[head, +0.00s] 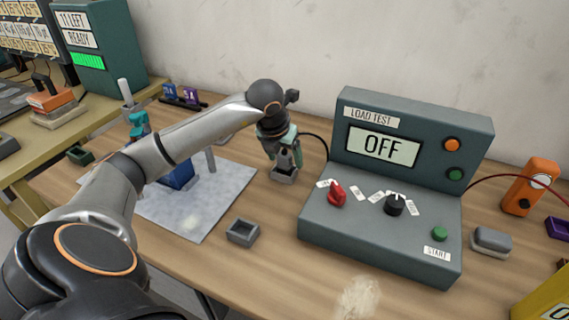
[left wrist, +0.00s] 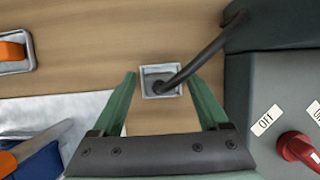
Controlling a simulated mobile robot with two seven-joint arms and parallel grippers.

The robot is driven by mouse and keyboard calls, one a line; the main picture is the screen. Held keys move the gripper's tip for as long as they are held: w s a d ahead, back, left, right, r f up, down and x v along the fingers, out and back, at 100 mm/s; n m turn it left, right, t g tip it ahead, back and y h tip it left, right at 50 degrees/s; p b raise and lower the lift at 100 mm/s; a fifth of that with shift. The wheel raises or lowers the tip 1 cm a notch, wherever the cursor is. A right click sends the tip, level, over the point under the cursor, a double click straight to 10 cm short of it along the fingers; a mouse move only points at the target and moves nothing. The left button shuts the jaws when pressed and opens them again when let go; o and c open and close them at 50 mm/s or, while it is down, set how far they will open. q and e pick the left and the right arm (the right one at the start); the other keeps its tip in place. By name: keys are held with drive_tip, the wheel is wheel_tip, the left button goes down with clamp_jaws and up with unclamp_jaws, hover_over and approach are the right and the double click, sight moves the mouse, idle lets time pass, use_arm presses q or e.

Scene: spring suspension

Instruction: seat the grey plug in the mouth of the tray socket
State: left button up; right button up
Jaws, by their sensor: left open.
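My left gripper (head: 284,160), with green fingers, is open and points down at a small grey square tray (head: 284,175) beside the load test box. In the left wrist view the open fingers (left wrist: 166,85) reach down on either side of this tray (left wrist: 147,92). A dark grey plug (left wrist: 160,81) with a thick black cable sits inside the tray's walls; how deep it sits I cannot tell. The fingers do not visibly touch the plug. Another grey tray (head: 243,232), which looks empty, lies nearer the front. My right gripper is not in view.
The load test box (head: 385,240) reads OFF and stands close on the right, with a red knob (head: 337,194). The cable (left wrist: 205,57) runs toward the box. A pale mat (head: 207,215) with a blue block (head: 180,178) lies left. Bare wood lies in front.

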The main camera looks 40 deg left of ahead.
use_arm(q)
clamp_jaws()
idle(0.5)
